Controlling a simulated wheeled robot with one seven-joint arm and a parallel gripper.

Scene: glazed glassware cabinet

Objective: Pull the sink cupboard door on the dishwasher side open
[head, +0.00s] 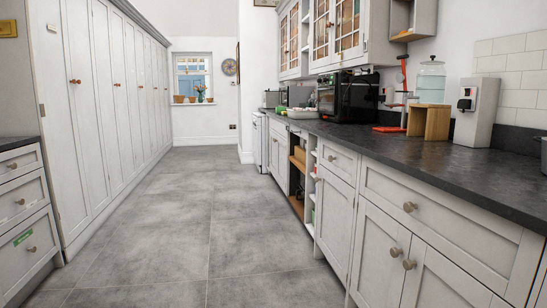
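A pair of pale grey cupboard doors stands at the lower right under the dark worktop. The left door (375,255) and the right door (440,278) each carry a round knob near their meeting edge, the left knob (395,252) and the right knob (409,264). Both doors look shut. A white appliance front (261,142) stands farther down the same row; I cannot tell if it is the dishwasher. No sink basin is clearly visible; part of an object (543,155) shows at the right edge. My gripper is not in view.
The grey tiled floor (170,240) between the two rows is clear. Tall cupboards (90,110) and a drawer unit (25,215) line the left. A drawer (430,210) sits above the doors. The worktop (400,150) holds a black oven (345,97), a wooden stand (430,121) and a glass dispenser (430,80).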

